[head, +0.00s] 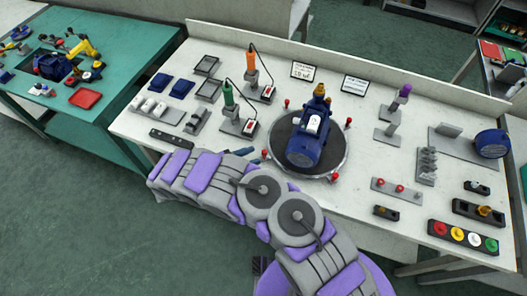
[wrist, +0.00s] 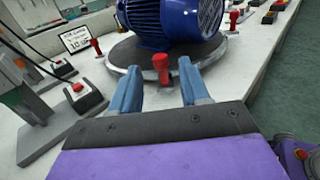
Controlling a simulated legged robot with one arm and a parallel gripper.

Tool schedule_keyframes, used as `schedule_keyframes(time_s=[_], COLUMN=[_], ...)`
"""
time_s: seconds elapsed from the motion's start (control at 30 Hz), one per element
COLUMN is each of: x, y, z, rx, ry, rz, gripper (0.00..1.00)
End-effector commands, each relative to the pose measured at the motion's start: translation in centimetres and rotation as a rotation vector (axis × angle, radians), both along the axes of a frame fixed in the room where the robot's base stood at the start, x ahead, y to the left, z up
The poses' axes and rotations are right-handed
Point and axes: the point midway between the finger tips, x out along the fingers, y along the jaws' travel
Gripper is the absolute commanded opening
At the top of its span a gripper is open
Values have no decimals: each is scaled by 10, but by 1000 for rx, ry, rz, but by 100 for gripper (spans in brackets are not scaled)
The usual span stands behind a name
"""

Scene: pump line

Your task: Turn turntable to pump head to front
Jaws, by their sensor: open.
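The round dark turntable (head: 279,136) lies on the white bench with red knobs around its rim. A blue pump (head: 305,154) rests on it, its motor end toward me and its brass-coloured end (head: 319,91) toward the back. My gripper (head: 252,151) is at the turntable's left side, low over the bench. In the wrist view, my gripper (wrist: 160,72) is open, with one blue finger on each side of a red knob (wrist: 160,64) on the rim. I cannot tell whether the fingers touch the knob. The wrist view also shows the pump's ribbed blue motor (wrist: 165,20).
An orange-handled tool (head: 253,65) and a green-handled tool (head: 229,97) stand in holders left of the turntable. A stand with a purple top (head: 404,92) and a row of coloured buttons (head: 457,235) are to the right. A green table (head: 110,105) stands at left.

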Motion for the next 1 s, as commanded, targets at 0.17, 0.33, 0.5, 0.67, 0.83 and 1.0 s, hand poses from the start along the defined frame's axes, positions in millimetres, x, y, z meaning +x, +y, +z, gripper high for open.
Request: schedule_keyframes(time_s=[0.17,0.33,0.5,0.67,0.83,1.0], x=[13,22,24,24,24,24], y=[-28,-44,-50,-50,-50,-50], z=[0,0,0,0,0,0], rx=[-3,2,1,0,0,1], ry=[-1,-2,-2,-1,-1,0], rz=[0,1,2,3,2,2], gripper=[46,46,46,46,37,21])
